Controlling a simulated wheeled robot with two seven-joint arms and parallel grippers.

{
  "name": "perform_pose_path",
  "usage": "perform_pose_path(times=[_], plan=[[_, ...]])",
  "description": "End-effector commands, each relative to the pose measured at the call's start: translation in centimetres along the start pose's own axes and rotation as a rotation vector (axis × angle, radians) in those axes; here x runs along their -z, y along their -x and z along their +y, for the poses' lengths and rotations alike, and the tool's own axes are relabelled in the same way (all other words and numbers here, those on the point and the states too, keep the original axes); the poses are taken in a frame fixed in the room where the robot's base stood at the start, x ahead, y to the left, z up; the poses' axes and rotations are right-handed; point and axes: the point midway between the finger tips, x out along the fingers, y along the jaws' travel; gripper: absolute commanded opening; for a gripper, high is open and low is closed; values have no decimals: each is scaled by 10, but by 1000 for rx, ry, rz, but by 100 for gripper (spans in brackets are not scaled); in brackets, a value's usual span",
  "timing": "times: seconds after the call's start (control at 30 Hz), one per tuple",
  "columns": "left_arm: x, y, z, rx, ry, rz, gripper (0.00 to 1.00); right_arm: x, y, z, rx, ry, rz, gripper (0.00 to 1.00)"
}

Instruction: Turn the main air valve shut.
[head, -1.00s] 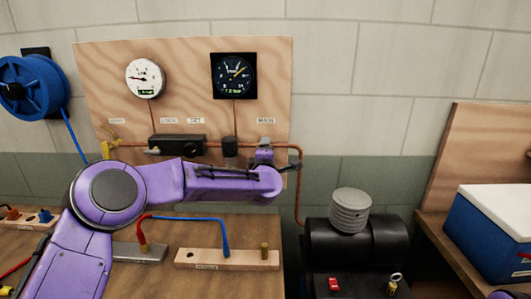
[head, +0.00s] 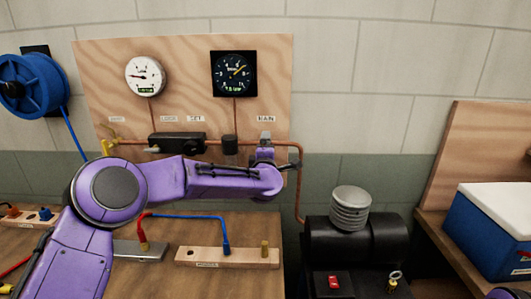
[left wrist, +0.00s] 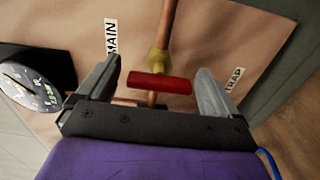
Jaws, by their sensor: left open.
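The main air valve shows in the left wrist view as a red bar handle (left wrist: 160,82) on a brass body (left wrist: 158,58), set on a copper pipe (left wrist: 168,22). The handle lies across the pipe in that picture. A MAIN label (left wrist: 111,38) is beside it. My left gripper (left wrist: 158,70) is open, with one finger beyond each end of the handle and visible gaps. In the head view my left gripper (head: 265,139) is at the pipe below the MAIN label (head: 266,119) and hides the valve. My right gripper is not in view.
The wooden panel carries a white gauge (head: 145,76), a black gauge (head: 234,74) and a black block (head: 177,143). Below are a workbench with a wooden block (head: 227,259) and a blue hose (head: 190,218). A black compressor (head: 357,245) stands to the right.

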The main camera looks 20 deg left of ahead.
Motion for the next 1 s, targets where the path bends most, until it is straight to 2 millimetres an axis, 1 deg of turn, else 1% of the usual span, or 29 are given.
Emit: perform_pose_path(times=[0.07, 0.17, 0.3, 0.4, 0.5, 0.63, 1.0], plan=[[0, 5, -2, 0, 1, -1, 94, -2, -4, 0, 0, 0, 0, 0], [0, 22, -3, -1, 2, -2, 94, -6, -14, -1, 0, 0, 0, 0], [0, 57, -5, -2, 0, -3, 94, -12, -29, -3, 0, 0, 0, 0], [0, 79, -4, -2, 0, -2, 94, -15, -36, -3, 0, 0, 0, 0], [0, 95, -2, -1, 0, -1, 94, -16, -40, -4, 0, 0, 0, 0], [0, 104, -1, 0, 0, 0, 94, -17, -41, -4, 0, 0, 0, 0], [0, 105, 0, 0, 0, 0, 94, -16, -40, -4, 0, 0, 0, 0]])
